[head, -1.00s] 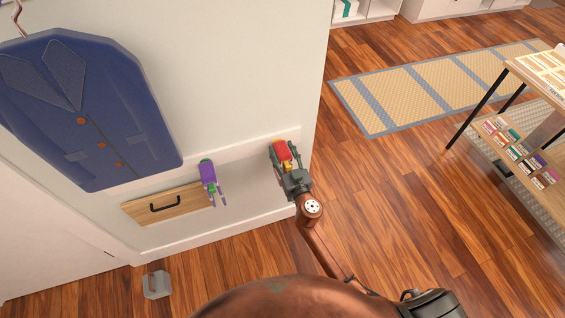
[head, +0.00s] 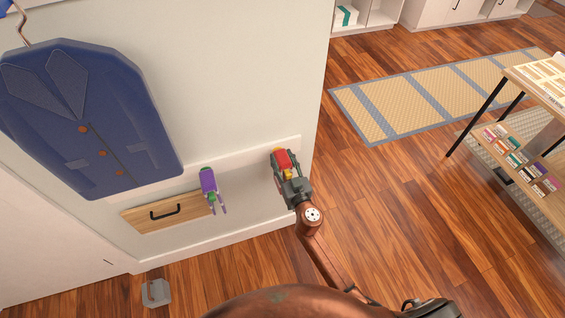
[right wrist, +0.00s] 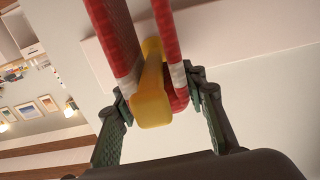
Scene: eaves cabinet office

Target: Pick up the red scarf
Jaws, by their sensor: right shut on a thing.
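The red scarf (head: 282,158) hangs at the right end of the pale wall board, over a yellow peg. In the right wrist view the red scarf (right wrist: 117,38) hangs as two strips with pale bands, one on each side of the yellow peg (right wrist: 153,92). My right gripper (head: 284,168) is at the scarf, and its fingers (right wrist: 158,95) are shut on it from both sides. The peg also lies between the fingers in the wrist view. The far side of the scarf is hidden. My left gripper is not in view.
A blue jacket (head: 85,120) hangs at the left. A purple and green item (head: 209,183) hangs from the board beside a wooden drawer front (head: 150,213) with a black handle. A shelf table (head: 535,85) stands at the right. Wooden floor (head: 400,200) is open between.

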